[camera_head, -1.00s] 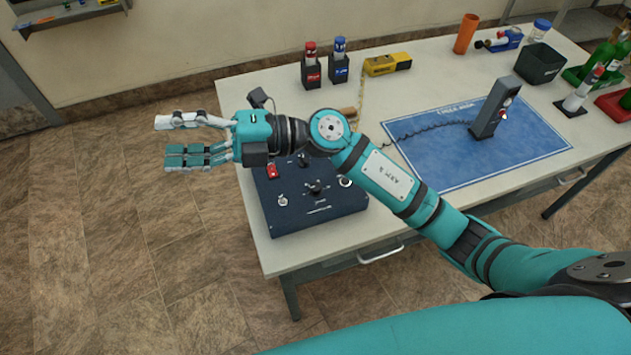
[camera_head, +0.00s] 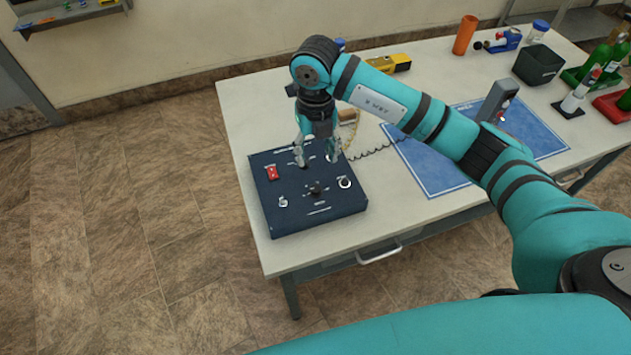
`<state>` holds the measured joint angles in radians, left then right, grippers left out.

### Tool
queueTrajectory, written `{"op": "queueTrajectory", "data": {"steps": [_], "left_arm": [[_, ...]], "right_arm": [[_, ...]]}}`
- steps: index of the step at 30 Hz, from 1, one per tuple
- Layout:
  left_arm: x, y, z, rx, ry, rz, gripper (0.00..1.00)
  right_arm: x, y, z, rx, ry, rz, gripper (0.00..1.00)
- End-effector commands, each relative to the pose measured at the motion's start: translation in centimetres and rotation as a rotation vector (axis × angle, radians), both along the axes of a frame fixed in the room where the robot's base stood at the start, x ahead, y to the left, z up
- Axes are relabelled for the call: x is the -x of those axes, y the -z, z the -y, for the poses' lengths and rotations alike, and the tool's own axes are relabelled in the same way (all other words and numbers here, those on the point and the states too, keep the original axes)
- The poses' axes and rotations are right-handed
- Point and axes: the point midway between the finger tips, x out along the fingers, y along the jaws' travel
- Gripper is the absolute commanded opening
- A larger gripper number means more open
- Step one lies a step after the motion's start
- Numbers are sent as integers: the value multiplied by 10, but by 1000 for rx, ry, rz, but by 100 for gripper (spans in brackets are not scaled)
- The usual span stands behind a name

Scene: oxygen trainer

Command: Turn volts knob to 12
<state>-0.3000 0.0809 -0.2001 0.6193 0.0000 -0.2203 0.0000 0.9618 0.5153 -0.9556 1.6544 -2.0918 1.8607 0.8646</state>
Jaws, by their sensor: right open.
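A dark blue control box (camera_head: 330,207) lies on the near left corner of the white table. Its top carries a red switch (camera_head: 273,172), a black knob (camera_head: 316,188) near the middle, a small silver control (camera_head: 283,201) at the lower left and a round white-rimmed control (camera_head: 345,183) at the right. The labels are too small to read, so I cannot tell which is the volts knob. My right gripper (camera_head: 317,160) points down, open, over the box's far part. Its fingers hide some of the panel there, and contact cannot be told. My left gripper is out of view.
A blue mat (camera_head: 440,175) with a grey upright device (camera_head: 493,101) lies right of the box. A yellow tool (camera_head: 402,62), an orange cylinder (camera_head: 465,34), a black bin (camera_head: 538,64) and green bottles (camera_head: 602,62) stand farther back.

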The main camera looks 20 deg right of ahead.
Motion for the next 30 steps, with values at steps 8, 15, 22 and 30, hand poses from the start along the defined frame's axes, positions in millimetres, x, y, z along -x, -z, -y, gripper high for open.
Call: {"op": "queueTrajectory", "data": {"steps": [8, 15, 22, 30], "left_arm": [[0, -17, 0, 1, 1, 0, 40], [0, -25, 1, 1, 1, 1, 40], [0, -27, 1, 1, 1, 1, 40], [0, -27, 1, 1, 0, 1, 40]], "right_arm": [[2, 61, 0, -1, 0, -5, 51], [1, 104, -1, -2, 0, -3, 51], [0, 122, -1, -3, -3, 0, 51], [0, 124, -1, -3, -3, 0, 51]]}}
